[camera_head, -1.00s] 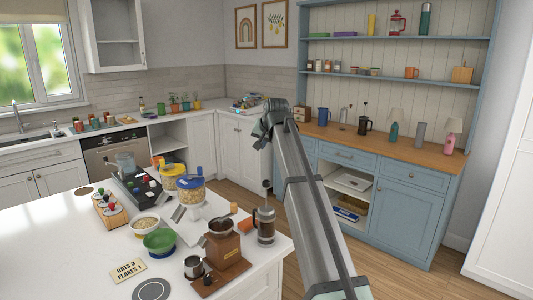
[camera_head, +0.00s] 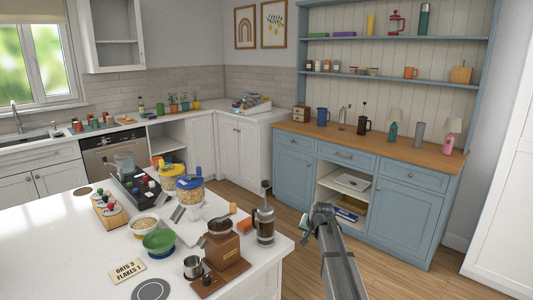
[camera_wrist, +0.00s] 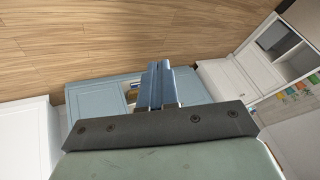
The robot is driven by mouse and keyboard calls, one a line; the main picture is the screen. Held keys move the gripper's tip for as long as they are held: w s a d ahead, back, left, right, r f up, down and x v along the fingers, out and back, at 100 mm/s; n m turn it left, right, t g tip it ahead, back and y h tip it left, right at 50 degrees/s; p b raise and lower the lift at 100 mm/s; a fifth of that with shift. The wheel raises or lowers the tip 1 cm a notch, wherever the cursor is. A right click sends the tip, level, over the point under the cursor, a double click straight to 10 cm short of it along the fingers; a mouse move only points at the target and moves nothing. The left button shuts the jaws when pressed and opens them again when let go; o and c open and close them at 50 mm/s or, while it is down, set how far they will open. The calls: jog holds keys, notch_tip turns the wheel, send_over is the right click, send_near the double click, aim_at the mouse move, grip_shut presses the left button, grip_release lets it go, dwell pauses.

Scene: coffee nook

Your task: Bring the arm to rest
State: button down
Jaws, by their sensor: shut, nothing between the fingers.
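My arm (camera_head: 340,262) shows at the lower right of the head view, low in front of the blue hutch and to the right of the white island. Its fingers cannot be made out in the head view. In the wrist view my gripper (camera_wrist: 158,85) has its two fingers together, with nothing between them. Past them are the wooden floor and the blue hutch.
The white island (camera_head: 60,245) stands left of my arm, with a French press (camera_head: 264,226), a wooden grinder (camera_head: 222,243) and jars near its right edge. The blue hutch (camera_head: 400,222) stands behind on the right. Wooden floor (camera_head: 400,272) is clear between.

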jog(key=s+f+n+g, duration=0.1)
jog(key=s+f+g, duration=0.2)
jog(key=s+f, duration=1.2)
jog(key=s+f+n+g, duration=0.1)
jog(key=s+f+g, duration=0.2)
jog(key=s+f, duration=1.15)
jog(key=s+f+g, duration=0.2)
jog(key=s+f, duration=0.2)
jog(key=s, duration=0.7)
jog(key=s+f+n+g+h, duration=0.1)
jog(key=s+f, duration=0.4)
jog(key=s, duration=0.7)
jog(key=s+f+n+g, duration=0.1)
jog(key=s+f+g, duration=0.3)
jog(key=s, duration=0.8)
jog(key=shift+s+d+f, duration=0.15)
jog(key=shift+d+f, duration=0.1)
jog(key=shift+d, duration=0.2)
